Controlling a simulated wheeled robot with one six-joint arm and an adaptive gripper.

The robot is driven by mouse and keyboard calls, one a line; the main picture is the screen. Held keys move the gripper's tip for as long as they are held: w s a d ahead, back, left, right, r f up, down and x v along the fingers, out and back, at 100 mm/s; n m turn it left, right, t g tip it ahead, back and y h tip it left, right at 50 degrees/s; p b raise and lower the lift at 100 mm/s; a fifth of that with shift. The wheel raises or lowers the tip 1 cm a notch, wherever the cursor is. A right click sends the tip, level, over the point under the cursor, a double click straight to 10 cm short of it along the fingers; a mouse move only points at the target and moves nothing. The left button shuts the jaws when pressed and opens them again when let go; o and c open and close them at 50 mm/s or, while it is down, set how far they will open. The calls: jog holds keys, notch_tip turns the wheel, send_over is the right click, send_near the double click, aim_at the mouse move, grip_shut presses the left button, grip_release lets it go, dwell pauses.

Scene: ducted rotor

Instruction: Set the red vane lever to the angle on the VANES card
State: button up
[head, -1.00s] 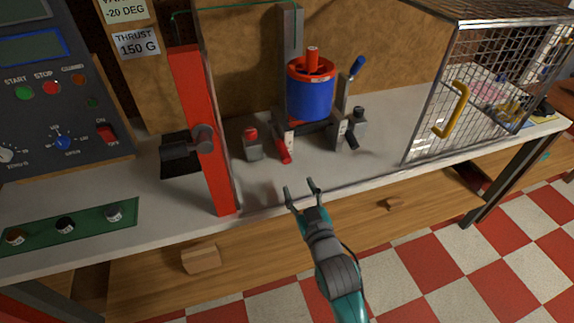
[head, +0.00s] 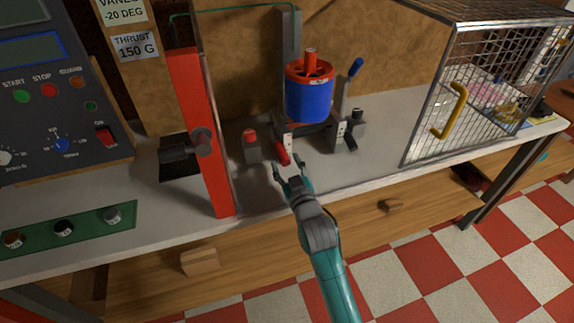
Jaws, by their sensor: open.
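The red vane lever (head: 284,155) sticks out low at the front left of the ducted rotor stand, pointing down toward the bench front. The rotor's blue duct (head: 309,102) with its red top sits above it. The VANES card (head: 121,10) at the top left reads -20 DEG; its upper edge is cut off. My gripper (head: 288,170) is open and empty. Its fingertips are just below the red lever's tip in the picture, close to it; I cannot tell whether they touch.
A red-capped block (head: 251,144) stands left of the lever. A blue-handled lever (head: 351,82) and a dark knob block (head: 356,127) are on the right. A red upright guard post (head: 201,130) stands to the left. A mesh cage (head: 480,90) is at the right.

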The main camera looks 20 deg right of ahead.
grip_shut()
jog(key=shift+r, duration=0.1)
jog(key=shift+r+g, duration=0.5)
jog(key=shift+r, duration=0.45)
jog(key=r, duration=0.4)
jog(key=w+r, duration=0.1)
jog(key=r, duration=0.1)
jog(key=shift+c, duration=0.7)
grip_release()
jog(key=shift+o, duration=0.7)
jog(key=shift+f, duration=0.25)
